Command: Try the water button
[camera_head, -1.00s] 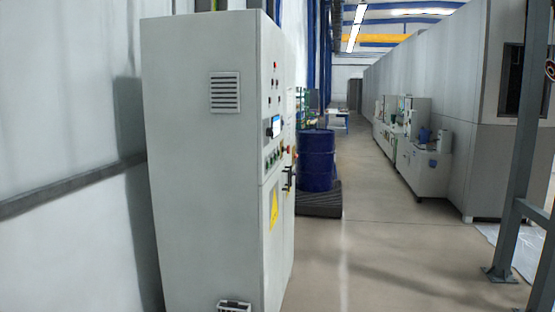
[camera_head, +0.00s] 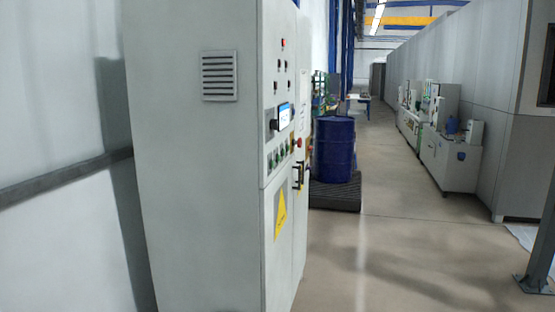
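A tall light-grey control cabinet (camera_head: 195,170) stands close in front of me, left of centre. Its control face is turned to the right and seen at a steep angle. That face carries small lamps or knobs near the top, a small lit display (camera_head: 286,116), a row of green buttons (camera_head: 277,157) and a red knob (camera_head: 298,142). A yellow warning triangle (camera_head: 280,215) is below them. I cannot tell which button is the water button; labels are too small to read. Neither of my grippers is in view.
A blue drum (camera_head: 334,150) stands on a dark pallet (camera_head: 336,194) just beyond the cabinet. A clear floor aisle (camera_head: 400,230) runs to the right of the cabinet. White benches (camera_head: 450,165) line the right wall, and a grey post (camera_head: 540,270) stands at the right edge.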

